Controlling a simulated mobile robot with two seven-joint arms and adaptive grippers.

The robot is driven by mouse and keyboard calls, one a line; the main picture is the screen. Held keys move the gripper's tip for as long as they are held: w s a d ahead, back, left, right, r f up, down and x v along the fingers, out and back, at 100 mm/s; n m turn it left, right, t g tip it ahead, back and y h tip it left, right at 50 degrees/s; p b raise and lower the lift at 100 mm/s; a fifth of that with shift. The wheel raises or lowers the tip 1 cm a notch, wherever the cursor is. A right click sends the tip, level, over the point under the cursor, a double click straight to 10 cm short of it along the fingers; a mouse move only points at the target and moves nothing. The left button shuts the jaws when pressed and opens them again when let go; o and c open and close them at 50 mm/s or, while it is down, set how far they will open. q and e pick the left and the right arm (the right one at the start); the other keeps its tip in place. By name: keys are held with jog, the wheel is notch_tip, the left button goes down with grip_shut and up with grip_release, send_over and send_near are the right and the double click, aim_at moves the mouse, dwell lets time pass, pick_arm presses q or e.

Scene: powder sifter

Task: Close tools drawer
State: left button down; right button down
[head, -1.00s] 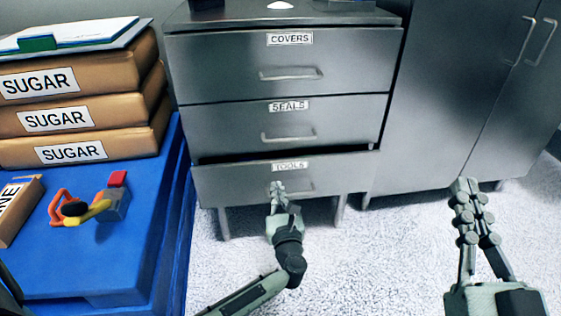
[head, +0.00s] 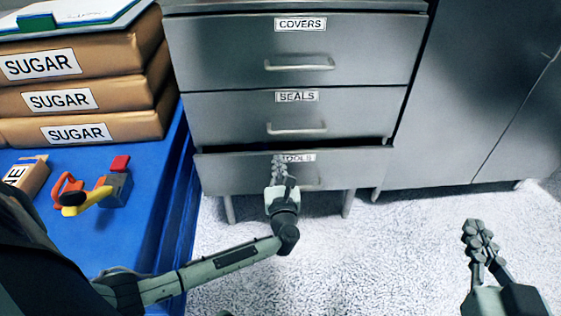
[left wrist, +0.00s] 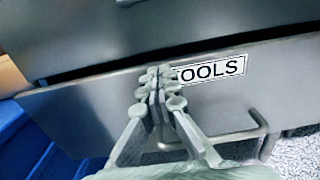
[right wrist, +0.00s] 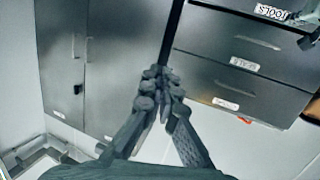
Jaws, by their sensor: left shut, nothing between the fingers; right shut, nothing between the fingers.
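The tools drawer (head: 225,172) is the lowest grey drawer of the cabinet and stands partly open, its front jutting out with a dark gap above it. My left gripper (head: 279,167) is shut and empty, its fingertips at the drawer front, partly covering the TOOLS label and the handle. In the left wrist view the fingertips (left wrist: 158,82) overlap the left end of the label, above the handle (left wrist: 262,135); I cannot tell whether they touch the front. My right gripper (head: 478,238) is shut and empty over the floor at the right.
The seals drawer (head: 225,118) and covers drawer (head: 220,55) above look shut. A blue surface (head: 110,235) at the left carries sugar packages (head: 120,125) and a small colourful tool (head: 75,200). A tall grey cabinet (head: 460,90) stands right. The carpet (head: 390,250) in front is clear.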

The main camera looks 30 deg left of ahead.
aim_at(277, 151)
pick_arm(q)
jog(key=shift+w, duration=0.1)
pick_arm(e)
jog(key=shift+a+r, duration=0.1)
